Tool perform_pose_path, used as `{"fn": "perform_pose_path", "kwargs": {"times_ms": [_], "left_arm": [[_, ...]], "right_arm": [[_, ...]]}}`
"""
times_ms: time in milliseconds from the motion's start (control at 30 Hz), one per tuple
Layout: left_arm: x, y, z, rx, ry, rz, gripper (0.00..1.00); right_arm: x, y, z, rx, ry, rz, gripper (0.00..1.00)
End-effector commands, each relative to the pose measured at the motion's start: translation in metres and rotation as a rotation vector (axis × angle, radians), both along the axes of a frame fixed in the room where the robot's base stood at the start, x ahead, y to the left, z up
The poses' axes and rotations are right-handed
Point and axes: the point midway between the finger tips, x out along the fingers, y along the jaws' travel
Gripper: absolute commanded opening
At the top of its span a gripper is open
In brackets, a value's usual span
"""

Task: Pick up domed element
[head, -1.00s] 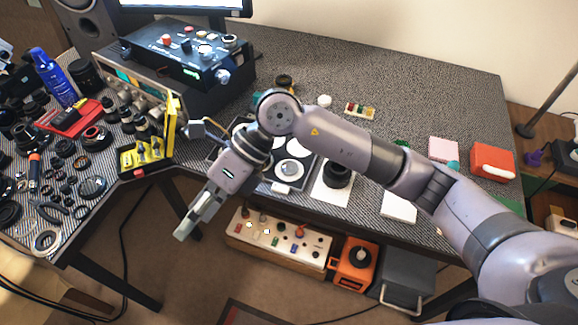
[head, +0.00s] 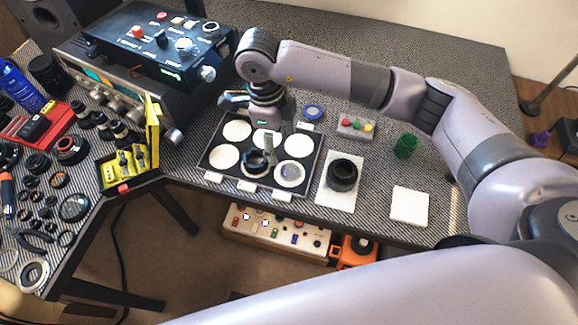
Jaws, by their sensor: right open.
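A clear, round glass element (head: 290,174) lies on a white disc in the front right place of the black tray (head: 228,181); its dome is too small to make out, so I cannot be sure it is the domed element. A dark ring-shaped part (head: 257,161) sits in the front middle place. My right gripper (head: 269,149) points down over the middle of the tray, just behind the dark ring and left of the glass element. It is open and holds nothing that I can see. It partly covers the back middle place. My left gripper is not in view.
A black lens barrel (head: 342,174) stands on a white sheet right of the tray. A white pad (head: 409,206), a green part (head: 405,145) and a button box (head: 356,127) lie further right. A black control box (head: 160,45) stands behind left. Many lens parts cover the left table.

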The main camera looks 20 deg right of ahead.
Motion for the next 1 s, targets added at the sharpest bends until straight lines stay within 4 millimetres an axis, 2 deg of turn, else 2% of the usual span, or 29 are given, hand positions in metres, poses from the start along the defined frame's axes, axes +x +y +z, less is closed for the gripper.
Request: {"fn": "perform_pose_path", "kwargs": {"times_ms": [67,167,300,400,500,800,1000], "left_arm": [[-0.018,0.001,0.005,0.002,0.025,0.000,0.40],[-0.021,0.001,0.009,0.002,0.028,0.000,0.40],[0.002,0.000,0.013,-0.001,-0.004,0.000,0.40],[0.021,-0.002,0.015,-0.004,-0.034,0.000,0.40],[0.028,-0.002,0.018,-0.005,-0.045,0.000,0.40],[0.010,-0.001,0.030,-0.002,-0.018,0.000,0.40],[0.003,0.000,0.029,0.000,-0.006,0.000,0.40]], "right_arm": [[-0.002,-0.003,-0.017,-0.001,0.005,-0.001,0.64],[-0.003,-0.005,-0.038,-0.002,0.005,-0.002,0.64],[-0.004,-0.007,-0.059,0.001,0.003,-0.001,0.64],[-0.004,-0.007,-0.066,0.001,0.000,0.001,0.64],[-0.005,-0.009,-0.071,0.001,0.002,0.001,0.64],[-0.005,-0.022,-0.110,0.000,0.002,0.000,0.64],[-0.005,-0.022,-0.119,0.002,0.000,0.001,0.64]]}}
